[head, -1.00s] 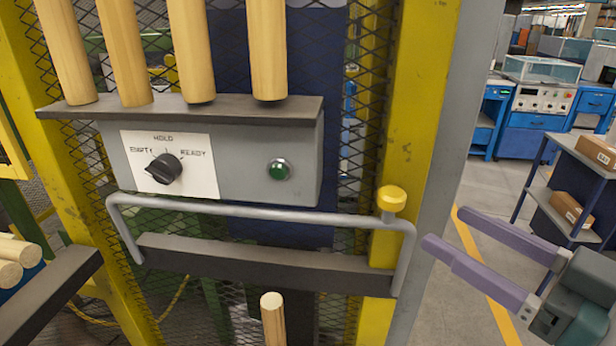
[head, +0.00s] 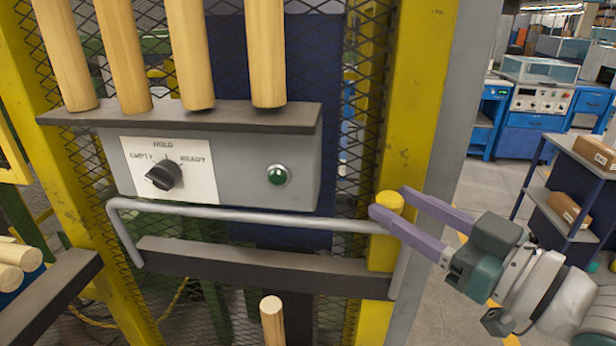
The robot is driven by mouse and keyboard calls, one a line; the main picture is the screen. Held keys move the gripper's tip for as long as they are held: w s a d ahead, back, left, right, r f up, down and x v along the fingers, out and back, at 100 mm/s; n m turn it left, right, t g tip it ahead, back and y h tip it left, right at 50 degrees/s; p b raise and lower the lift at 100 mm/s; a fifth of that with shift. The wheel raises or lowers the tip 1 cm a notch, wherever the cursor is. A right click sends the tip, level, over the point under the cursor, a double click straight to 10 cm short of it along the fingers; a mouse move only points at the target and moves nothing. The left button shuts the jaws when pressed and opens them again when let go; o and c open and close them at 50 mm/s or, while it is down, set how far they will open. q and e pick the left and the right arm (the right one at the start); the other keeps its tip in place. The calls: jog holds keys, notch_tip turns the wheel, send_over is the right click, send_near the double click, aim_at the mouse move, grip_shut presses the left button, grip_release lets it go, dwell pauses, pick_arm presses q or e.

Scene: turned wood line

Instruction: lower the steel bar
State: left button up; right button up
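The steel bar (head: 250,214) is a grey U-shaped rail across the front of the machine, below the control box. A yellow knob (head: 390,201) sits at its right end. My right gripper (head: 386,202) has its two purple fingers on either side of the yellow knob, one behind and one in front. I cannot tell whether the fingers touch it. The bar's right arm is partly hidden by the gripper. My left gripper is not in view.
The control box (head: 240,170) carries a black dial (head: 164,175) and a green button (head: 278,175). Wooden rods (head: 190,50) stand on the ledge above. A single rod (head: 272,320) stands below a dark rail (head: 260,270). A yellow post (head: 412,110) stands at the right, beside open floor.

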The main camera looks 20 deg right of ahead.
grip_shut()
dwell(1.1)
